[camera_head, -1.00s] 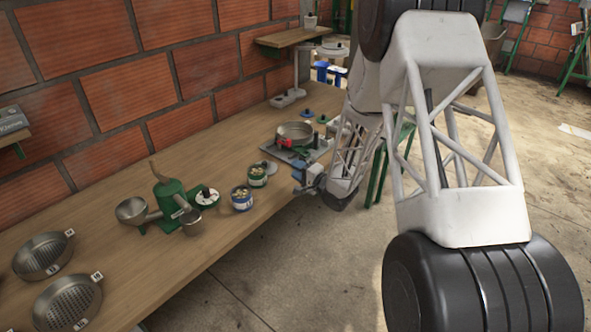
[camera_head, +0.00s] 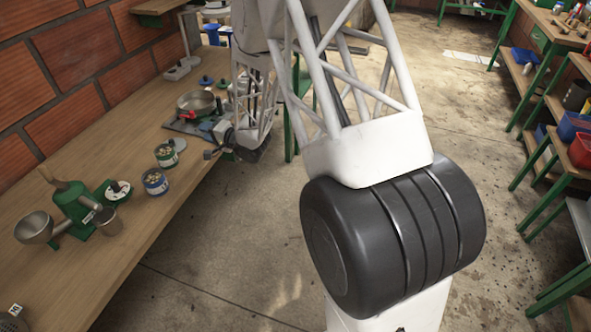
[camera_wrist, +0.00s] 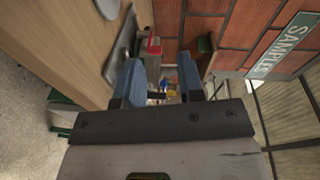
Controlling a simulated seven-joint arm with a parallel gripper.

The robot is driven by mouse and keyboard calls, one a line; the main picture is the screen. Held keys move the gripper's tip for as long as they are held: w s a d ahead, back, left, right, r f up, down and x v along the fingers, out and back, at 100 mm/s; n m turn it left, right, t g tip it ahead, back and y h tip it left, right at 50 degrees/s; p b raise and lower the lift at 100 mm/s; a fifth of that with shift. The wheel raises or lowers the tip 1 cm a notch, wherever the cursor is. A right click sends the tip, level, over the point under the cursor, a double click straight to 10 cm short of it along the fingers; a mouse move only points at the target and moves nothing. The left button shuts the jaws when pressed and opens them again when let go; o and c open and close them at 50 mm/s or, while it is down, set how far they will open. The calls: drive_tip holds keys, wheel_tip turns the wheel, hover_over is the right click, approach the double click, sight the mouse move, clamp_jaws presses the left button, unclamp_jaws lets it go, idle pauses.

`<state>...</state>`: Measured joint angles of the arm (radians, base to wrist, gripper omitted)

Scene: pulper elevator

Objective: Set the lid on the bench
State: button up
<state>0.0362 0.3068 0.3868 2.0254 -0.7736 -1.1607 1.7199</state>
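My gripper (camera_head: 211,153) is beside the bench's right edge, close to the metal pan. In the wrist view its two blue fingers (camera_wrist: 160,65) are apart, and I see nothing held between them. A small grey disc (camera_head: 178,144), possibly the lid, lies on the bench (camera_head: 125,120) beside a green-labelled tin; I cannot tell for sure that it is the lid. The round metal pan (camera_head: 196,102) sits on a grey plate, with a red part at its front. My arm hides part of the bench's far end.
Two tins, one green-labelled (camera_head: 166,155) and one blue-labelled (camera_head: 155,181), stand on the bench. A green hand-cranked machine (camera_head: 75,205) with metal cups is nearer. A brick wall (camera_head: 60,105) runs along the left. Open floor lies to the right, with shelving beyond.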

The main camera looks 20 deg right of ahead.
drive_tip(key=s+d+r+n+g+h, duration=0.2)
drive_tip(key=s+d+r+h, duration=0.3)
drive_tip(key=s+r, duration=0.35)
drive_tip(key=s+d+r+n+g+h, duration=0.1)
drive_tip(key=s+d+r+h, duration=0.35)
drive_tip(key=s+r, duration=0.4)
drive_tip(key=s+r+n+g, duration=0.2)
drive_tip(key=s+r+g, duration=0.1)
drive_tip(key=s, duration=1.3)
drive_tip(key=s+r+n+g, duration=0.3)
drive_tip(key=s+g, duration=0.1)
drive_tip(key=s, duration=1.3)
drive_tip(key=shift+a+n+g+h, duration=0.3)
drive_tip(key=shift+g+h, duration=0.1)
drive_tip(key=shift+h, duration=0.05)
